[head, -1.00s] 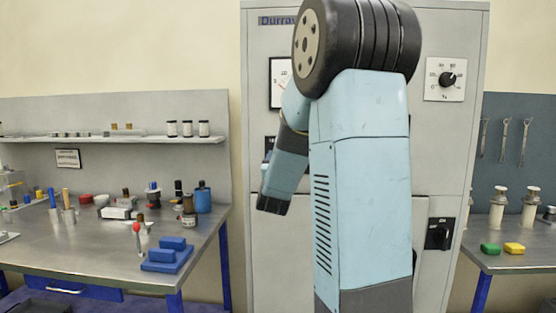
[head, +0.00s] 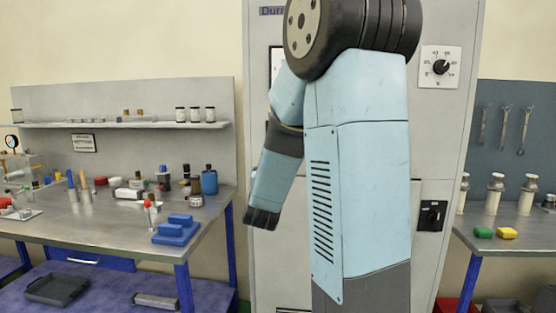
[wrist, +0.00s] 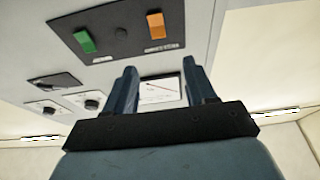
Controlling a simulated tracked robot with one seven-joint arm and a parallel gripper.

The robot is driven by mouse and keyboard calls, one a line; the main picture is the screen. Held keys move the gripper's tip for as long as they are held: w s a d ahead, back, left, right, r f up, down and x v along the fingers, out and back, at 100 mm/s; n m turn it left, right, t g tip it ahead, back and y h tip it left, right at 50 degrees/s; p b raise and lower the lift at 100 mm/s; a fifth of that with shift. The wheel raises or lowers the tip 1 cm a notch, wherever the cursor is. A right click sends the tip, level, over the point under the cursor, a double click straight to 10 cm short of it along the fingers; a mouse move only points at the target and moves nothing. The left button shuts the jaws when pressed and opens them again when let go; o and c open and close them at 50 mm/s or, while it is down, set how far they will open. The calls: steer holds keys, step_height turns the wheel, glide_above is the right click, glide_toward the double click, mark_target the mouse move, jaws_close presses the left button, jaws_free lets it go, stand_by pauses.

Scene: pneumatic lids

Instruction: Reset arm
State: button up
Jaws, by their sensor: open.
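My gripper (wrist: 160,92) shows in the wrist view with its two dark fingers apart and nothing between them. Behind the fingers is the face of a grey cabinet with a white gauge (wrist: 160,90), a green switch (wrist: 84,41) and an orange switch (wrist: 156,25). In the head view my light blue arm stands in front of the grey cabinet (head: 440,130) and hides its middle. The lower part of the arm hangs down to the left, its dark end in front of the cabinet's left side. The fingers cannot be made out there.
A workbench (head: 110,225) with bottles, tools and a blue block (head: 178,230) stands at the left. A grey tray (head: 56,289) lies on its lower shelf.

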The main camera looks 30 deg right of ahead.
steer(key=shift+s+a, duration=0.15)
steer(key=shift+a, duration=0.05)
steer(key=shift+d, duration=0.1)
steer(key=s+a+n+g+y, duration=0.4)
steer(key=s+a+n+y, duration=0.15)
steer(key=a+y, duration=0.65)
steer(key=s+a+f+n+g, duration=0.1)
steer(key=s+g, duration=0.3)
steer(key=s, duration=0.7)
steer(key=s+a+f+g, duration=0.3)
steer(key=s+g, duration=0.1)
steer(key=s, duration=0.8)
steer(key=shift+f+n+y, duration=0.2)
steer(key=shift+n+y, duration=0.15)
steer(key=shift+y, duration=0.05)
